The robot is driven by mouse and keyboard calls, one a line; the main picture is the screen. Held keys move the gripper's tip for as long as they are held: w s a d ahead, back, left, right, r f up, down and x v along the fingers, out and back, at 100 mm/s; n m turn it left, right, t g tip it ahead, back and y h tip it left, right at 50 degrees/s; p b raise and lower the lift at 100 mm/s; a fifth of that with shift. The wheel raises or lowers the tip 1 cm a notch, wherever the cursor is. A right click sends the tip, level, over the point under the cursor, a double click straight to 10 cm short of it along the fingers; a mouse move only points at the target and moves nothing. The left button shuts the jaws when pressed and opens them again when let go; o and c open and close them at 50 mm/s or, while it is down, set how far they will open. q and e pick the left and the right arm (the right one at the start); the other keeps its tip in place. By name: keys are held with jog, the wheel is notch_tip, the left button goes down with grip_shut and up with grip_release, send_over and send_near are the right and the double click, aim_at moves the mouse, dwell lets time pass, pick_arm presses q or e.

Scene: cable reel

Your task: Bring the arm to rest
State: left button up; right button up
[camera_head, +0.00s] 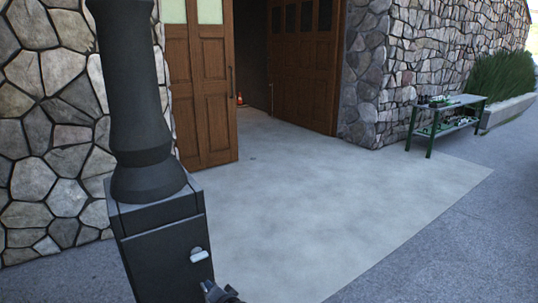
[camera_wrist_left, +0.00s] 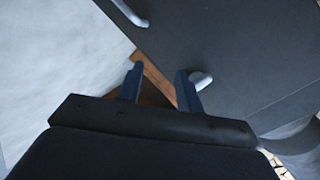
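My left gripper (camera_wrist_left: 160,76) is open, with its two blue fingers apart and nothing visible held between them. In the wrist view it is close to a dark grey box (camera_wrist_left: 235,50) with two pale handles. One handle (camera_wrist_left: 202,79) shows right beside the right finger; I cannot tell whether they touch. The other handle (camera_wrist_left: 130,13) is at the upper left. In the head view the box (camera_head: 160,255) stands at the lower left under a dark column, with a pale handle (camera_head: 199,255) on its face. Part of a gripper (camera_head: 218,291) shows at the bottom edge below it. My right gripper is not in view.
Wooden doors (camera_head: 202,90) stand open behind the box, between stone walls (camera_head: 50,110). A green bench (camera_head: 446,116) with small items stands at the far right. The pale concrete floor (camera_head: 300,210) in the middle is clear.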

pick_arm(q)
jog(key=s+d+f+n+g+h, duration=0.35)
jog(key=s+f+g+h, duration=0.45)
jog(key=s+f, duration=1.25)
jog(key=s+a+f+g, duration=0.1)
jog(key=s+f, duration=0.2)
jog(key=s, duration=0.7)
jog(key=s+a+f+g, duration=0.1)
jog(key=s+f, duration=0.3)
jog(key=s, duration=0.6)
jog(key=shift+s, duration=0.15)
jog(key=shift+f, duration=0.1)
jog(key=shift+c, duration=0.5)
